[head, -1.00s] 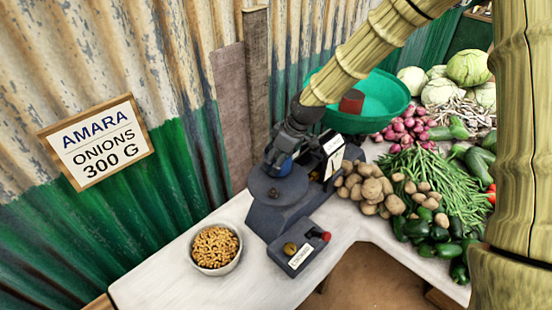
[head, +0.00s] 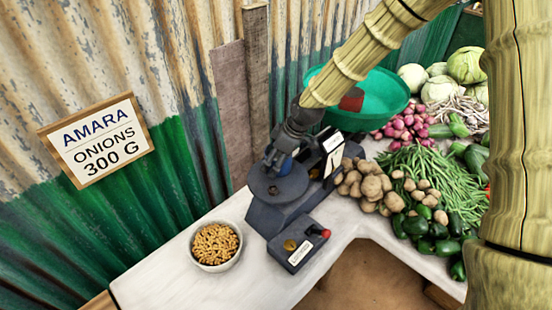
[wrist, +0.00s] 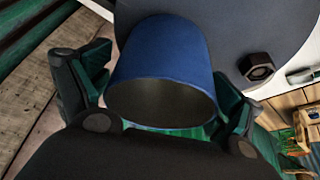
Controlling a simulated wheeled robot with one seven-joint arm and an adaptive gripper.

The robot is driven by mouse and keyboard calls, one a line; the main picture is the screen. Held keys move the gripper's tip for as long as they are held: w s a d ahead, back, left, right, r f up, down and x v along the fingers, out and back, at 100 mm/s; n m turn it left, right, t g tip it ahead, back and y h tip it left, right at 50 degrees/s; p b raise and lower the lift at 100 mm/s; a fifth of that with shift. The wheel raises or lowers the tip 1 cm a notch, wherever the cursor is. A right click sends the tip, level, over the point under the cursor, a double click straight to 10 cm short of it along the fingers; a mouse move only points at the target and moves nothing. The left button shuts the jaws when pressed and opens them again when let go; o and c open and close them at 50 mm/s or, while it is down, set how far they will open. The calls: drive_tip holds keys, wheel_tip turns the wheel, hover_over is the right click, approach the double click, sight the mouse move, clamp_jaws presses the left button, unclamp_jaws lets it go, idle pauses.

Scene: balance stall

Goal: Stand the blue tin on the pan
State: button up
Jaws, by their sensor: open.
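The blue tin (head: 286,166) is partly hidden by my gripper in the head view. In the wrist view the tin (wrist: 165,60) has its open, dark mouth toward the camera. My gripper (head: 280,160) is open, with one finger on each side of the tin (wrist: 160,100); a gap shows at the left finger, and contact at the right is unclear. The round dark pan (head: 292,188) of the scale lies under the tin and also shows behind it in the wrist view (wrist: 290,30). The tin appears to stand on it, though its base is hidden.
A dark six-sided weight (wrist: 256,67) sits on the pan beside the tin. A green bowl (head: 385,100) holding a red object (head: 351,99) stands behind the scale. A bowl of yellowish pieces (head: 215,245) and a small box (head: 298,247) are in front. Potatoes (head: 370,185) lie right.

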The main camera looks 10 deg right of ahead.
drive_tip(key=shift+r, duration=0.15)
drive_tip(key=shift+b+v, duration=1.25)
drive_tip(key=shift+v, duration=4.7)
